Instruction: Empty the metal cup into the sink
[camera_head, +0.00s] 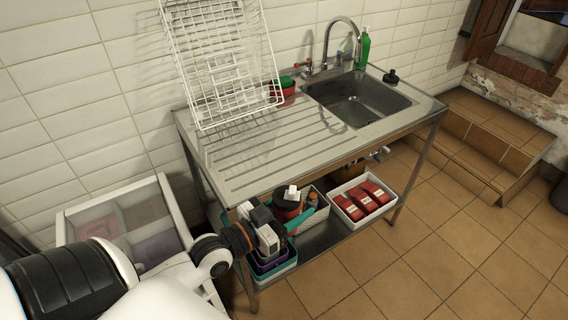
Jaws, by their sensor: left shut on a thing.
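My left gripper (284,222) is low in front of the sink unit, near its front edge and over the lower shelf. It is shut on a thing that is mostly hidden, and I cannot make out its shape. No metal cup can be clearly told in this view. The steel sink basin (358,102) is set in the right part of the counter, with a curved tap (342,22) behind it. The gripper is to the left of the basin, lower and apart from it. My right gripper is not in view.
A white wire rack (222,65) leans on the wall above the ribbed drainboard (250,158). A green bottle (364,48) stands behind the basin. A white tray (385,207) with red packs is on the lower shelf. White drawers (178,205) stand left; tiled floor is free at right.

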